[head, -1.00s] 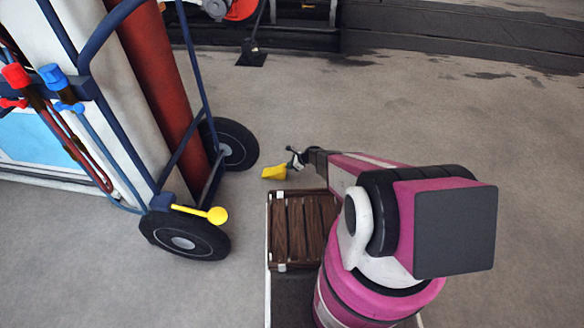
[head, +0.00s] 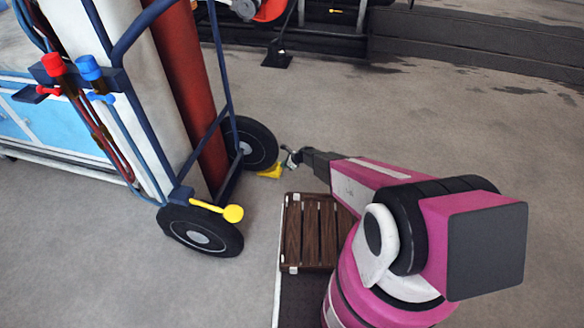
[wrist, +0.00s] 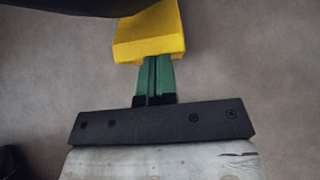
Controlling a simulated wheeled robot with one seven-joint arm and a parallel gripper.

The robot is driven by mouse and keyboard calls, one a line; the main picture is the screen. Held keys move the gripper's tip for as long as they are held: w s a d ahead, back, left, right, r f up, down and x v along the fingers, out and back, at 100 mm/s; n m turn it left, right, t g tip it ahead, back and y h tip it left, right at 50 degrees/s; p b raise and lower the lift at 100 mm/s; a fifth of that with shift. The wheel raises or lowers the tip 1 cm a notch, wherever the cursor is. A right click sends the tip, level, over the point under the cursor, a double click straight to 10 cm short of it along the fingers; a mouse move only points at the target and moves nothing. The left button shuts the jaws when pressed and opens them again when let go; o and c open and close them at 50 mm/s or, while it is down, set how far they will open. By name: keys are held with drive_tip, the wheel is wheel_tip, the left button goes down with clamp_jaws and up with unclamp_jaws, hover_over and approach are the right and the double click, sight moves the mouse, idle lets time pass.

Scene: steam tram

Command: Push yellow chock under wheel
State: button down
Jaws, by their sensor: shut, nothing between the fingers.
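The yellow chock (head: 271,171) lies on the floor at the far wheel (head: 254,145) of the blue hand truck, close against the tyre in the head view. In the wrist view the chock (wrist: 150,38) is at the top, its far end meeting a dark round edge that looks like the tyre (wrist: 75,6). My gripper (head: 291,158) is low beside the chock, on the side away from the wheel. Its green fingers (wrist: 154,76) are shut, with nothing between them, and their tips are at the chock's near face. Whether the chock touches the tyre is hard to tell.
The hand truck (head: 228,95) carries tall white and red cylinders (head: 190,90). Its near wheel (head: 200,232) has a yellow-knobbed lever (head: 232,213) above it. A slatted wooden crate (head: 311,230) sits in front of my arm. Open floor lies to the right.

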drive_tip(key=shift+a+f, duration=0.1)
drive_tip(key=shift+f, duration=0.05)
drive_tip(key=shift+d, duration=0.3)
drive_tip(key=d, duration=0.2)
drive_tip(key=s+d+r, duration=0.1)
drive_tip(key=d, duration=0.1)
drive_tip(key=v, duration=0.9)
drive_tip(key=s+d+r+n+h, duration=0.3)
drive_tip(key=s+d+r+n, duration=0.3)
drive_tip(key=r, duration=0.8)
drive_tip(key=s+d+r+n+g+h, duration=0.1)
drive_tip(key=s+d+r+n+h, duration=0.2)
drive_tip(key=s+r, duration=1)
drive_tip(key=s+d+r+n+h, duration=0.2)
drive_tip(key=s+d+r+n, duration=0.7)
drive_tip(key=r, duration=0.5)
drive_tip(key=shift+s+r+n+g+h, duration=0.15)
drive_tip(key=shift+r+n+g+h, duration=0.25)
drive_tip(key=shift+n, duration=0.7)
